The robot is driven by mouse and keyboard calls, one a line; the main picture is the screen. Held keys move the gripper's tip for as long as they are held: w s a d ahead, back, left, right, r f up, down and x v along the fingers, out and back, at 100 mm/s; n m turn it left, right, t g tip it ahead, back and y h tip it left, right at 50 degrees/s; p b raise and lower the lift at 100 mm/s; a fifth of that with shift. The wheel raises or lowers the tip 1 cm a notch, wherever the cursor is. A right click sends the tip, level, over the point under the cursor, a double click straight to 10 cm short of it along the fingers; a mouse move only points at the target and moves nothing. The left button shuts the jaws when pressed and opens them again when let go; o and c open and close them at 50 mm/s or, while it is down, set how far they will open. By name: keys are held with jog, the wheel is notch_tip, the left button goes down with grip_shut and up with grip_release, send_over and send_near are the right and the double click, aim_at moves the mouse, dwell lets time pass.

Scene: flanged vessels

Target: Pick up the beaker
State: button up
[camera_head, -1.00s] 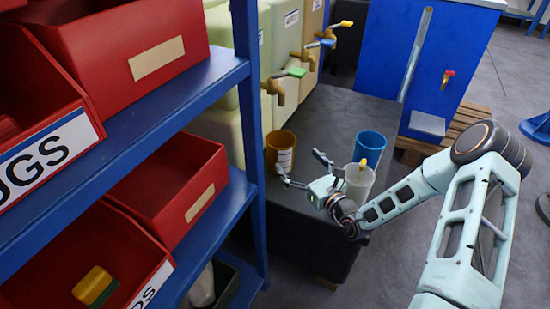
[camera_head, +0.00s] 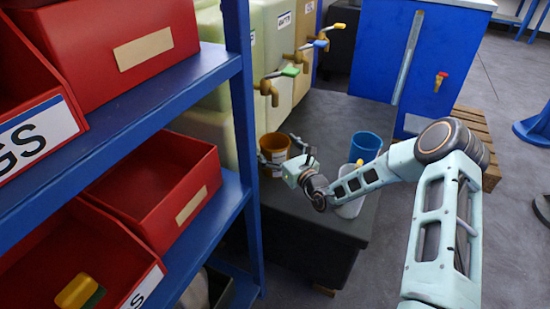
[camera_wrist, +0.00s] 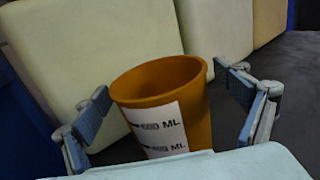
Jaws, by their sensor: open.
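The orange-brown beaker (camera_head: 276,147) stands upright on the dark bench, below the taps. In the wrist view the beaker (camera_wrist: 170,92) shows a white label with "600 ML" and its rim is open toward me. My gripper (camera_head: 280,152) is open at the beaker, with its fingers (camera_wrist: 165,105) on the left and right sides of it. I cannot tell whether either finger touches it. The lower part of the beaker is hidden by my gripper's body in the wrist view.
A blue cup (camera_head: 366,146) and a whitish cup (camera_head: 350,207), partly behind my arm, stand to the right on the dark bench (camera_head: 325,115). Brass taps (camera_head: 268,90) hang over the bench from pale tanks (camera_head: 270,30). A blue shelf post (camera_head: 243,120) with red bins (camera_head: 150,190) stands close on the left.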

jog(key=c, duration=1.8)
jog(key=shift+r, duration=0.15)
jog(key=shift+c, duration=0.2)
